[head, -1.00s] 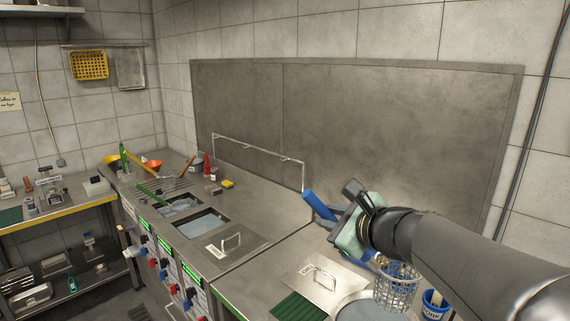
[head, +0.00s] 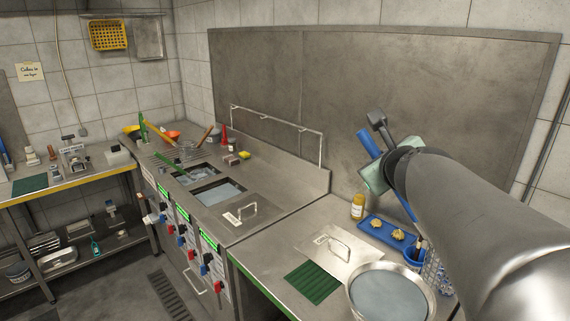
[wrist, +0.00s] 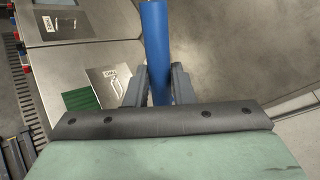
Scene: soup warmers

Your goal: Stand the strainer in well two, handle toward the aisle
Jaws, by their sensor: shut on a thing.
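My gripper (wrist: 157,85) is shut on the blue handle (wrist: 155,45) of the strainer, between its two dark fingers. In the head view the strainer's handle (head: 368,143) slants up and left beside the gripper. The warmer counter, left of my gripper, has an open well (head: 218,193) with greyish contents. Another open well (head: 187,176) beyond it has a green-handled tool over it. A lid (head: 240,212) with a wire handle covers the near end.
The nearer counter holds a labelled lid (head: 338,252), a green mat (head: 313,282), a round pot (head: 388,292), a blue tray (head: 388,233) and a yellow-capped jar (head: 358,207). A wire rail (head: 275,122) rises along the back of the warmer. Several tools crowd its far end.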

